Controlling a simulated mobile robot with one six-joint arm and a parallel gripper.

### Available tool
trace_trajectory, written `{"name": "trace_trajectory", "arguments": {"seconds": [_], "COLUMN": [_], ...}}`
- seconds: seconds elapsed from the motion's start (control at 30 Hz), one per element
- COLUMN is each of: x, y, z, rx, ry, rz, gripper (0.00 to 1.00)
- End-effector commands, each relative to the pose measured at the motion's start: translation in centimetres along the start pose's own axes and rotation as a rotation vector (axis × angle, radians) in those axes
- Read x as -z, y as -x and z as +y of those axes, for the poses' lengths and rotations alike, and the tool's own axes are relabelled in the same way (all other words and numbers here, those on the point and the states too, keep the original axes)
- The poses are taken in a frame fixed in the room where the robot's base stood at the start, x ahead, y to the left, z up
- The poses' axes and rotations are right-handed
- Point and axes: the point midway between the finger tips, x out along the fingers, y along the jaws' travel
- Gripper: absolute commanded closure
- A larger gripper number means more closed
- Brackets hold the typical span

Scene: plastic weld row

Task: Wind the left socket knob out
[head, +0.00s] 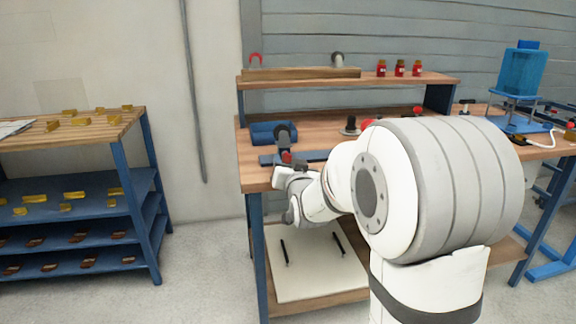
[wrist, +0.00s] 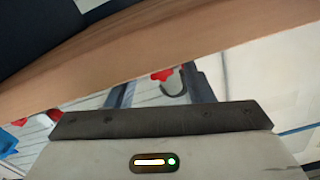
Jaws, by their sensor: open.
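A dark rounded knob-like part (head: 281,130) shows in the head view at the left of the bench, just above my gripper (head: 286,158). I cannot tell whether it is the left socket knob, nor whether my gripper touches it. A dark knob on a wider base (head: 350,126) stands farther right on the bench. My arm hides part of the bench front.
A blue block (head: 262,133) sits on the bench (head: 312,119) behind my gripper. A raised shelf (head: 425,80) carries several small red-labelled jars (head: 400,68). A blue tank (head: 522,72) stands at right. A shelf rack (head: 142,118) stands at left, with open floor between.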

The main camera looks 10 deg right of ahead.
Motion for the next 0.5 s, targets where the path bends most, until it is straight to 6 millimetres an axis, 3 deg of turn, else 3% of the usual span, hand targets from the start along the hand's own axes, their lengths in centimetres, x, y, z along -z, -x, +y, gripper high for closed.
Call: {"name": "trace_trajectory", "arguments": {"seconds": [0.37,0.5], "x": [0.03,0.03], "y": [-0.88,-0.87], "z": [0.05,0.07], "rx": [-0.001,-0.001], "ry": [0.000,0.000], "rz": [-0.001,0.000], "gripper": [0.52,0.63]}}
